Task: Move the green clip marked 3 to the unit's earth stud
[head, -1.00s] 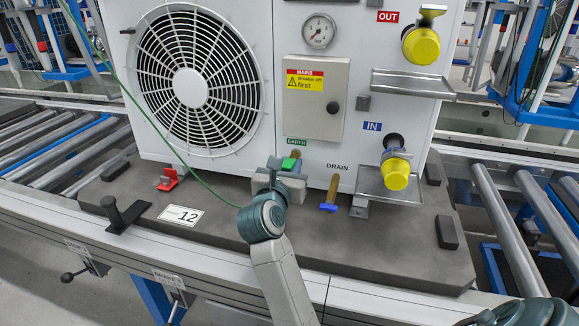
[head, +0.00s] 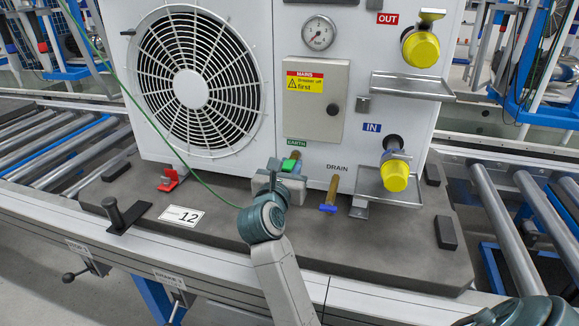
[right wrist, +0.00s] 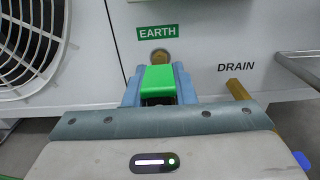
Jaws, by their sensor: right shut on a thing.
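The green clip (right wrist: 158,84) is held between the blue-grey fingers of my right gripper (right wrist: 158,88). In the head view the clip (head: 290,164) shows just below the green EARTH label (head: 297,142). The brass earth stud (right wrist: 160,56) shows directly beyond the clip, under the EARTH label in the wrist view. The clip lines up with the stud, but I cannot tell whether they touch. No number is readable on the clip. A green wire (head: 180,157) runs from the upper left down to behind my right wrist. My left gripper is not in view.
A brass drain valve with a blue handle (head: 328,208) stands close to the right of the gripper. A metal drip tray (head: 388,188) sits under the lower yellow cap (head: 395,175). A red clamp (head: 168,184) and black post (head: 112,212) are at left.

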